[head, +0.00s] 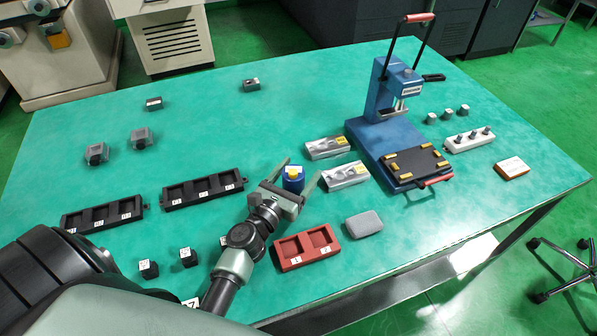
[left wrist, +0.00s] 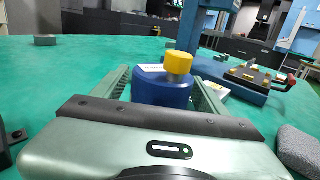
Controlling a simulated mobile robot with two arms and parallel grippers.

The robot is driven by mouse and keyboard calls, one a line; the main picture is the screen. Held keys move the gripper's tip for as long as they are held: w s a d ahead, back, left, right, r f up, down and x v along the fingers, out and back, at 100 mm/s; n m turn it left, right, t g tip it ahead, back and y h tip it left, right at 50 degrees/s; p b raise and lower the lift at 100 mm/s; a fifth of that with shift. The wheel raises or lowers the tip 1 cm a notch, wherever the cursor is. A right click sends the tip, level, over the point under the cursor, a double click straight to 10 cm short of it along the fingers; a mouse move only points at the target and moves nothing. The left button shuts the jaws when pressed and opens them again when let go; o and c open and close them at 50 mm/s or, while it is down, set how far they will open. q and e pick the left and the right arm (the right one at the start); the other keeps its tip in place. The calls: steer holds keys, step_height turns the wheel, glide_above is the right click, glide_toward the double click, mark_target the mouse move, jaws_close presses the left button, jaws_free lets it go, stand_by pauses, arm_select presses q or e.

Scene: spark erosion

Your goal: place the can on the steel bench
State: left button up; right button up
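The can (head: 293,180) is a small blue cylinder with a yellow cap and a white label. It stands upright on the green top of the bench (head: 230,130), which has a steel-coloured edge and frame. My left gripper (head: 302,172) is open, with one finger on each side of the can. A small gap shows between the fingers and the can. In the left wrist view the can (left wrist: 162,90) sits between the two fingers, its lower part hidden by the gripper body. No other steel bench is clearly in view. My right gripper is not in view.
A blue press (head: 390,130) stands right of the can, with two grey metal blocks (head: 327,147) between. A red tray (head: 306,247) and a grey pad (head: 363,224) lie in front. Black trays (head: 203,190) lie left. The bench's back middle is mostly clear.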

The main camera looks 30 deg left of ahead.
mark_target(288, 186)
arm_select(q)
steer(key=shift+r, duration=0.1)
steer(key=shift+s, duration=0.15)
steer(key=s+b, duration=0.1)
steer(key=s, duration=0.5)
steer(key=shift+s+a, duration=0.1)
steer(key=shift+s, duration=0.5)
steer(key=shift+r, duration=0.15)
